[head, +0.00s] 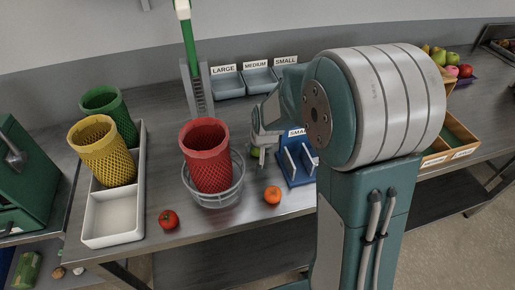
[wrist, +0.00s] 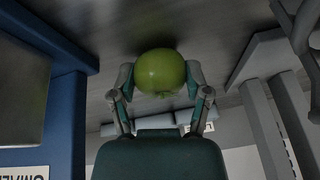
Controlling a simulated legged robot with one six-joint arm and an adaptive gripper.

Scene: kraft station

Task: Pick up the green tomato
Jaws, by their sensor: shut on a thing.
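The green tomato (wrist: 160,72) is between the two fingers of my gripper (wrist: 160,80) in the wrist view. The fingers touch it on both sides, and my gripper is shut on it. In the head view my gripper (head: 258,150) is low over the metal table, between the grey wire basket and the blue rack. Only a small green part of the tomato (head: 255,152) shows there. I cannot tell whether the tomato touches the table.
A red mesh basket (head: 207,160) stands in the wire basket (head: 218,198) left of my gripper. The blue rack (head: 296,165) is close on the right. A red tomato (head: 168,219) and an orange fruit (head: 272,195) lie near the front edge. Labelled trays (head: 228,86) stand behind.

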